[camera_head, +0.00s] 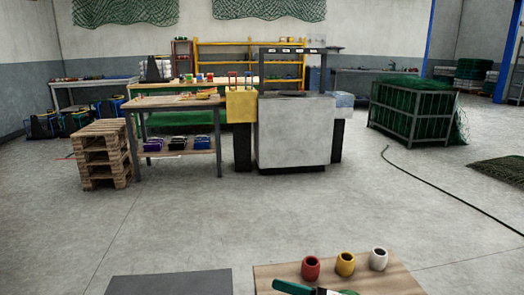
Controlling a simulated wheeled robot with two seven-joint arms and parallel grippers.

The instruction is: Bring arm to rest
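Neither of my grippers and neither of my arms shows in the head view. Near the bottom edge is a wooden tabletop (400,285), cut off by the frame. On it stand a red cup-like pot (311,267), a yellow one (345,264) and a white one (379,259) in a row. In front of them lies a green-handled tool (290,287) with a dark part, partly cut off, so I cannot tell what it is.
A dark grey flat panel (170,284) is at the bottom left. Further off are stacked pallets (103,157), a workbench (180,102), a grey machine (294,132) and a net-filled cage (411,110). A dark hose (435,184) lies on the right. The middle floor is clear.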

